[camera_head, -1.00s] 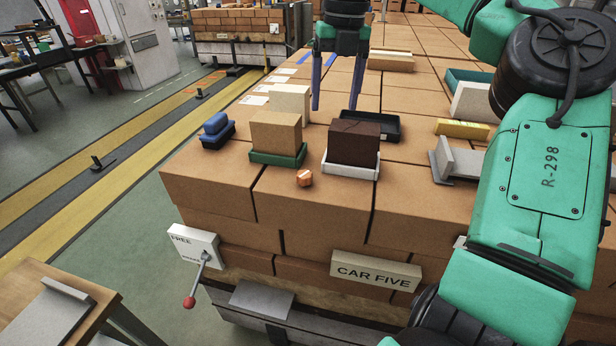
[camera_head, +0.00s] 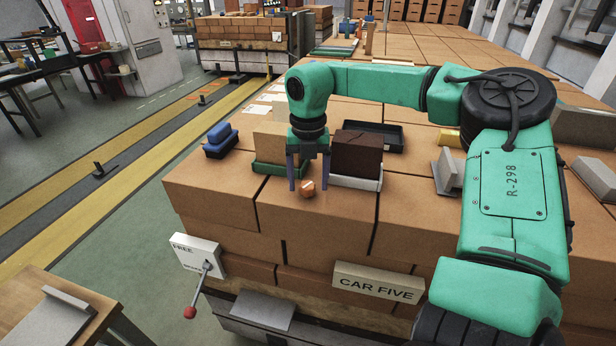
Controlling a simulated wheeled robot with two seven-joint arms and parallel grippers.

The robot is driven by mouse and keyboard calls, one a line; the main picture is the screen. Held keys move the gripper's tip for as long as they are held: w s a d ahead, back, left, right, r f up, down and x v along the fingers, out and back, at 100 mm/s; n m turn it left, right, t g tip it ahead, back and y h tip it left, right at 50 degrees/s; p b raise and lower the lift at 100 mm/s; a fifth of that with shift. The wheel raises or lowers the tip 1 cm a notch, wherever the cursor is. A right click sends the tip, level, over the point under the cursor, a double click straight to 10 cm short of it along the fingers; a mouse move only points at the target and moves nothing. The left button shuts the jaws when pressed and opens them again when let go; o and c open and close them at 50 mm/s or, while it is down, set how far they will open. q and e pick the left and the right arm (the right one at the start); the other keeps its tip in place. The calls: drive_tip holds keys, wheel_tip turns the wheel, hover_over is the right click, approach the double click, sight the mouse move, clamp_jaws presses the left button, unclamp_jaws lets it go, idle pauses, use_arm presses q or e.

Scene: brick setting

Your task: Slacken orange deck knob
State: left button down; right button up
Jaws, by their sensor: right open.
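The small orange deck knob (camera_head: 308,189) sits on the front part of the brick deck (camera_head: 340,215). My right gripper (camera_head: 308,184) points down just above and behind the knob. Its two blue fingers are apart, one to the left of the knob and one to the right behind it. I cannot tell whether either finger touches the knob. My left gripper is not in view.
A tan brick in a green tray (camera_head: 270,169) stands close left of the gripper, and a dark brick (camera_head: 357,152) in a white tray (camera_head: 357,182) close right. A blue object (camera_head: 220,140) lies further left. A lever with a red ball (camera_head: 190,312) is on the car's front.

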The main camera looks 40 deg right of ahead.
drive_tip(key=shift+a, duration=0.1)
clamp_jaws()
drive_tip(key=shift+n, duration=0.3)
drive_tip(key=shift+w+n+b, duration=0.1)
drive_tip(key=shift+n+b, duration=0.35)
drive_tip(key=shift+n, duration=0.45)
drive_tip(key=n, duration=0.2)
drive_tip(key=shift+n+b, duration=0.3)
drive_tip(key=n, duration=0.5)
drive_tip(key=shift+r, duration=0.1)
drive_tip(key=n, duration=0.6)
drive_tip(key=shift+a+n, duration=0.1)
drive_tip(key=shift+n, duration=0.2)
drive_tip(key=n, duration=0.6)
drive_tip(key=shift+n, duration=0.3)
